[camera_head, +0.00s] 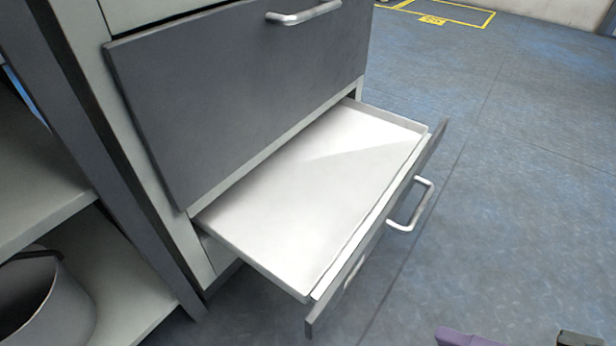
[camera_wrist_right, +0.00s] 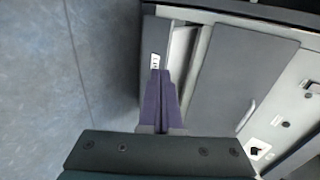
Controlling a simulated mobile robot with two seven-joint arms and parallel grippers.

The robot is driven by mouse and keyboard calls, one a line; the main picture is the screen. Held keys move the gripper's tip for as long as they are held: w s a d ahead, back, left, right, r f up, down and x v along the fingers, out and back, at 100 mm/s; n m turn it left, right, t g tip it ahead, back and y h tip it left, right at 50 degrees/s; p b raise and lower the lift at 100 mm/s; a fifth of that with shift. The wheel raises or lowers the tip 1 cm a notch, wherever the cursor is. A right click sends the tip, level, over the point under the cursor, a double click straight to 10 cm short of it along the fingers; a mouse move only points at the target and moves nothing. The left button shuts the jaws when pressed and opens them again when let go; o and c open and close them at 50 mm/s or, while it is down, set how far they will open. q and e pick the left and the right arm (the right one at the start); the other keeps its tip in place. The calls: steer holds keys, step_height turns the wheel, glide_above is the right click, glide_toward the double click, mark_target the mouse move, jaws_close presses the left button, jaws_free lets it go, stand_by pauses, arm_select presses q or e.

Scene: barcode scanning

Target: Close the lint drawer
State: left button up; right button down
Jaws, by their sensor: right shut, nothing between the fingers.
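The lint drawer (camera_head: 310,185) is pulled out at the bottom of the grey cabinet. Its white tray looks empty, and its dark front (camera_head: 330,297) carries a silver handle (camera_head: 410,206). In the right wrist view the drawer front (camera_wrist_right: 154,40) shows as a narrow grey strip with a small white label. My right gripper (camera_head: 467,338) shows only partly at the bottom edge of the head view, out in front of the drawer. In the wrist view its purple fingers (camera_wrist_right: 158,97) are together and empty, pointing toward the drawer front. Contact with it cannot be told. My left gripper is not in view.
A closed grey drawer (camera_head: 235,95) with a silver handle (camera_head: 303,13) sits above the open one. An open shelf with a grey bin (camera_head: 75,305) stands at the left. The blue floor (camera_head: 510,180) in front of the drawer is clear.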

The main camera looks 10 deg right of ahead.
steer(key=f, duration=0.1)
steer(key=b, duration=0.8)
glide_toward(334, 297)
steer(key=x, duration=0.5)
steer(key=shift+s+d+f, duration=0.1)
steer(key=shift+s+f, duration=0.05)
steer(key=shift+f, duration=0.1)
steer(key=shift+w+a+r, duration=0.1)
steer(key=shift+w+a, duration=0.4)
steer(key=shift+w, duration=0.05)
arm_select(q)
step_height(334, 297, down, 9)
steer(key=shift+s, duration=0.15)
